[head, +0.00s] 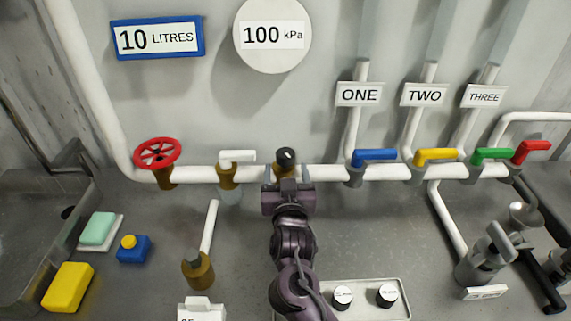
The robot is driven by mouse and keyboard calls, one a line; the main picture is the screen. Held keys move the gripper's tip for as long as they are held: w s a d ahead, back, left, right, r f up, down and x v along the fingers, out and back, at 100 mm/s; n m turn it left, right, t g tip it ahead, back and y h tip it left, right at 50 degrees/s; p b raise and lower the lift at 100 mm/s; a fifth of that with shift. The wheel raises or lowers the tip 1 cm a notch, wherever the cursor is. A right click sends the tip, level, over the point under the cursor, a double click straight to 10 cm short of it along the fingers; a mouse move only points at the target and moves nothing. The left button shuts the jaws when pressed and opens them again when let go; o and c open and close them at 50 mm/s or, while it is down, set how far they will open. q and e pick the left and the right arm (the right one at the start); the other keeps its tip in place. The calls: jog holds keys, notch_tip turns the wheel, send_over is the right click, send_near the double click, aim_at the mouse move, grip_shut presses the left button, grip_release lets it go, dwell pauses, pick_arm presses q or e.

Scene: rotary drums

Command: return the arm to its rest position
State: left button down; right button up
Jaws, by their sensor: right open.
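My right arm comes up from the bottom middle of the head view. Its gripper (287,178) is open, with its fingers apart just below the black-topped brass valve (286,160) on the white pipe. The fingers stand to either side of the valve's lower part. I cannot tell whether they touch it. The gripper hides part of the valve's brass body. My left gripper is not in view.
Along the pipe are a red handwheel (157,153), a white-handled tap (237,157), and blue (375,157), yellow (436,155), green (492,154) and red (531,150) levers. A tray with two knobs (376,290) lies right of my arm. The counter's middle right is clear.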

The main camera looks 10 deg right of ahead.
jog(key=shift+s+a, duration=0.1)
jog(key=shift+s, duration=0.4)
